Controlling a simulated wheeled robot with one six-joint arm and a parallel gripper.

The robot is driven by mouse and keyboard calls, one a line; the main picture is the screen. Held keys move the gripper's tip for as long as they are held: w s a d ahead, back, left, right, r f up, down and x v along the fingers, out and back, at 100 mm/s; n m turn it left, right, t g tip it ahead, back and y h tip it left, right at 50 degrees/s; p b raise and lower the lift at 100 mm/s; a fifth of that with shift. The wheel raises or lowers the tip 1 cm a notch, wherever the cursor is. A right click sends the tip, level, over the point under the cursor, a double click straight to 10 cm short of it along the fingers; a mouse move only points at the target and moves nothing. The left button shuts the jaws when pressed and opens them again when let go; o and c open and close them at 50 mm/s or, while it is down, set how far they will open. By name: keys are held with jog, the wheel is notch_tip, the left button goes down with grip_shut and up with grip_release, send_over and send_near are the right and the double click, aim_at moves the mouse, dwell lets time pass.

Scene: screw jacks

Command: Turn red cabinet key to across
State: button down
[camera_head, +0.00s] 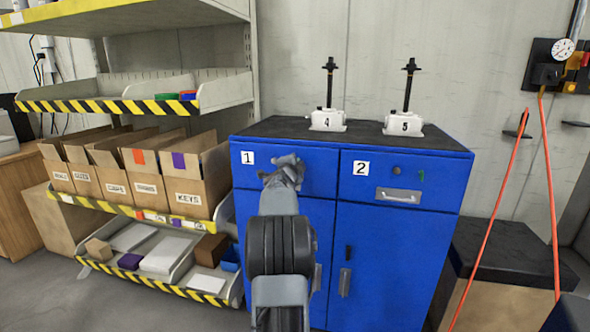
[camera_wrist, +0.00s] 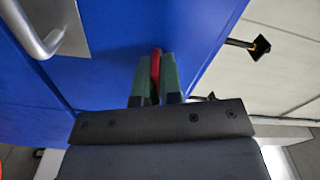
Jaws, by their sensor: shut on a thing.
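The red key (camera_wrist: 155,62) shows in the wrist view as a thin red strip between the two green fingers, against the blue cabinet front. My gripper (camera_wrist: 156,76) is shut on it. In the head view my gripper (camera_head: 287,165) is at the drawer marked 1 on the blue cabinet (camera_head: 390,270), right of the number label (camera_head: 248,157). My own arm hides the red key there. Its lock and the exact angle of the key cannot be made out.
Screw jacks 4 (camera_head: 327,120) and 5 (camera_head: 404,123) stand on the cabinet's dark top. Drawer 2 has a handle (camera_head: 398,195) and a small green thing (camera_head: 421,175). A shelf with cardboard bins (camera_head: 190,190) stands left; an orange hose (camera_head: 548,190) hangs right.

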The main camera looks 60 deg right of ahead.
jog(key=shift+f+m+b, duration=0.2)
jog(key=shift+m+b, duration=0.75)
jog(key=shift+m, duration=1.05)
jog(key=c, duration=1.3)
grip_release()
jog(key=v, duration=1.4)
jog(key=shift+r+b, duration=0.1)
jog(key=shift+b, duration=0.25)
